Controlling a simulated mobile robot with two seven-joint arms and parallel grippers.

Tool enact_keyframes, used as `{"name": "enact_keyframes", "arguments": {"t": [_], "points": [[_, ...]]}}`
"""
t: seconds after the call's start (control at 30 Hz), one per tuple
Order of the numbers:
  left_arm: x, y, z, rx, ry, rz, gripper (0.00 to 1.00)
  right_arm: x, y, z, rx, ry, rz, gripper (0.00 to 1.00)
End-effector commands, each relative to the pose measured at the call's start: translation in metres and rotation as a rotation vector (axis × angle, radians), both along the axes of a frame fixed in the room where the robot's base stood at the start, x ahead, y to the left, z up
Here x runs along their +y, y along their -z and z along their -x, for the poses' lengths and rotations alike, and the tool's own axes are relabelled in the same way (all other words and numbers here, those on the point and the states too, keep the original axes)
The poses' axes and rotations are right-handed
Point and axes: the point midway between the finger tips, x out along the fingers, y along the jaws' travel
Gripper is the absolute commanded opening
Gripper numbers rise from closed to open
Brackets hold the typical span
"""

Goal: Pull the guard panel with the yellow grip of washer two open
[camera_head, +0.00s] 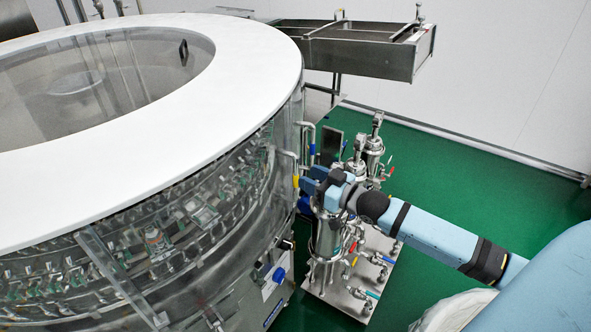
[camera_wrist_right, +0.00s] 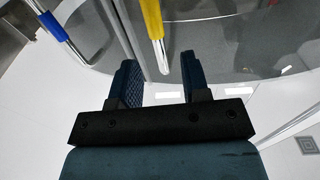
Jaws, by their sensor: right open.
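The round washer (camera_head: 235,215) has clear guard panels under a white ring top. A handle with a yellow grip (camera_head: 296,182) stands upright on its right side. In the right wrist view the yellow grip (camera_wrist_right: 152,18) comes down from the top, ahead of and between the two finger lines. My right gripper (camera_head: 308,187) is just right of the grip in the head view. In the wrist view its fingers (camera_wrist_right: 160,70) are apart with nothing held; contact with the handle does not show. The panel looks closed, though its edge is hard to see. My left gripper is out of view.
A handle with a blue grip (camera_head: 312,149) is close behind; it also shows in the wrist view (camera_wrist_right: 52,24). Metal filter housings (camera_head: 328,235) and pipes stand behind and below my right gripper. A steel trough (camera_head: 365,52) is at the back. Green floor is free at right.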

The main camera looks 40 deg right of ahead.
Motion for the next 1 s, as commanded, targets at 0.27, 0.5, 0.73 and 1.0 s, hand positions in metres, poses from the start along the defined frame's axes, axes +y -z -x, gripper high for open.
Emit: {"name": "enact_keyframes", "arguments": {"t": [0.27, 0.5, 0.73, 1.0], "points": [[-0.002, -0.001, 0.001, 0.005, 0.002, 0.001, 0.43, 0.013, -0.001, -0.039, -0.001, 0.001, -0.001, 0.43], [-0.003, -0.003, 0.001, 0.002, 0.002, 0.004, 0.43, 0.017, 0.000, -0.049, 0.000, 0.001, 0.000, 0.43], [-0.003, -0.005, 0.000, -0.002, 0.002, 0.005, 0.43, 0.017, 0.001, -0.049, 0.001, 0.001, 0.000, 0.43], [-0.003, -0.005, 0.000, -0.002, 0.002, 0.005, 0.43, 0.017, 0.000, -0.049, 0.000, 0.001, 0.000, 0.00]]}}
